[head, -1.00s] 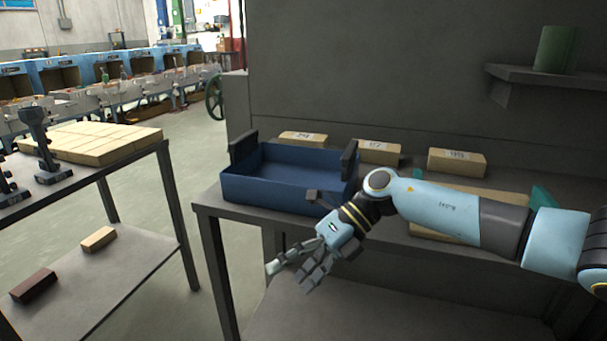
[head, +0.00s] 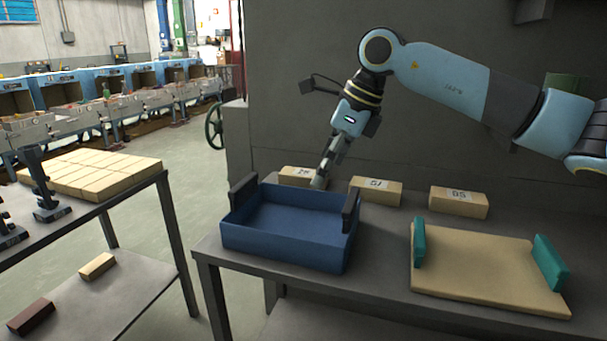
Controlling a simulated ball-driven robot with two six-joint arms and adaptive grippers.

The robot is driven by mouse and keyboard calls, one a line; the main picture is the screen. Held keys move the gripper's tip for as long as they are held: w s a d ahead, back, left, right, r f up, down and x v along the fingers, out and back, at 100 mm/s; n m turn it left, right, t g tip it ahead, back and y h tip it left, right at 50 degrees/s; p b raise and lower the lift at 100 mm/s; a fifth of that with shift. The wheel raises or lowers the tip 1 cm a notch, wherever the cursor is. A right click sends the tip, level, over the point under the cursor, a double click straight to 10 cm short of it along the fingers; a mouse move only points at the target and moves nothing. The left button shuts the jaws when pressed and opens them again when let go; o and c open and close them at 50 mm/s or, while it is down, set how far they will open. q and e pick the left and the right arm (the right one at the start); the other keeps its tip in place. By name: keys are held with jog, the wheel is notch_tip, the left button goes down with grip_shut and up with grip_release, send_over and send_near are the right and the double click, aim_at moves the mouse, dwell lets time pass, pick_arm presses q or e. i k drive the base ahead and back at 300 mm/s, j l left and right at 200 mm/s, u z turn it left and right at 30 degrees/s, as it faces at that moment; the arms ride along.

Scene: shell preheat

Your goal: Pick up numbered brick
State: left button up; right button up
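Three tan numbered bricks stand in a row at the back of the table, along the wall: a left brick (head: 292,177), a middle brick (head: 375,192) and a right brick (head: 459,203). My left gripper is not in view.
A blue open tray (head: 286,249) with dark end handles stands in front of the left and middle bricks. A tan board (head: 487,272) with teal handles lies at the right. Another table (head: 130,187) at the left holds tan bricks.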

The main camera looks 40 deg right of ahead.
aim_at(291, 176)
jog(key=i+l, duration=0.3)
jog(key=l, duration=0.15)
jog(key=i+l, duration=0.35)
jog(key=l, duration=0.15)
jog(key=i+l, duration=0.3)
jog(key=l, duration=0.15)
